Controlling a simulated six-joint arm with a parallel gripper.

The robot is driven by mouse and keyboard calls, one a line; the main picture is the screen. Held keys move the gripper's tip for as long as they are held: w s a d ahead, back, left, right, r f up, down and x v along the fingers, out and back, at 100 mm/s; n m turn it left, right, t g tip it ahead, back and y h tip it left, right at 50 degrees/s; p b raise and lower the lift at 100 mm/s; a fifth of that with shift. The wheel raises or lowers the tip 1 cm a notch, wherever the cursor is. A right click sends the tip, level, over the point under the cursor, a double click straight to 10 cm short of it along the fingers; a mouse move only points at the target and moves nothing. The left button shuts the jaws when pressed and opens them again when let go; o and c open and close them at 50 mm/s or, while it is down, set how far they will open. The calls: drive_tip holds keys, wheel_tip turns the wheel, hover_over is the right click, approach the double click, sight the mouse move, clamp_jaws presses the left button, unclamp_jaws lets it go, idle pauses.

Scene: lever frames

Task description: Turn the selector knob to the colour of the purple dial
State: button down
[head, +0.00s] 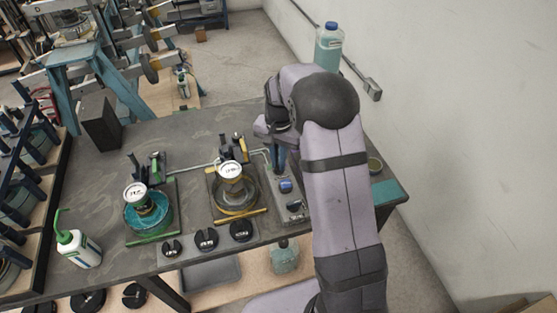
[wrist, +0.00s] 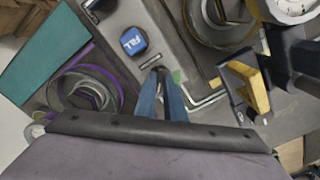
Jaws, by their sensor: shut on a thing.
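The purple dial (wrist: 88,88) is a round ring on a purple-edged plate, left of my fingers in the wrist view. My arm hides it in the head view. My gripper (wrist: 161,72) points down with its blue fingers close together at the grey selector panel (wrist: 140,15). In the head view my gripper (head: 279,168) is over the panel, just behind the blue FILL button (head: 286,186). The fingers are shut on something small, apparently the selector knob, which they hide. A green mark (wrist: 176,76) shows beside the fingertips. The knob's pointing direction cannot be seen.
A yellow-edged dial station (head: 236,195) stands left of the panel and a teal one (head: 149,214) farther left. Several black knobs (head: 206,239) line the table's front edge. A green-capped bottle (head: 77,243) stands at left. A teal pad (head: 389,192) lies at right.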

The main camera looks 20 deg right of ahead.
drive_tip(key=shift+w+r+m, duration=0.1)
drive_tip(key=shift+m, duration=0.5)
drive_tip(key=c, duration=1.8)
unclamp_jaws()
drive_tip(key=shift+c, duration=0.2)
drive_tip(key=shift+r+b, duration=1.15)
drive_tip(key=shift+r, duration=2.5)
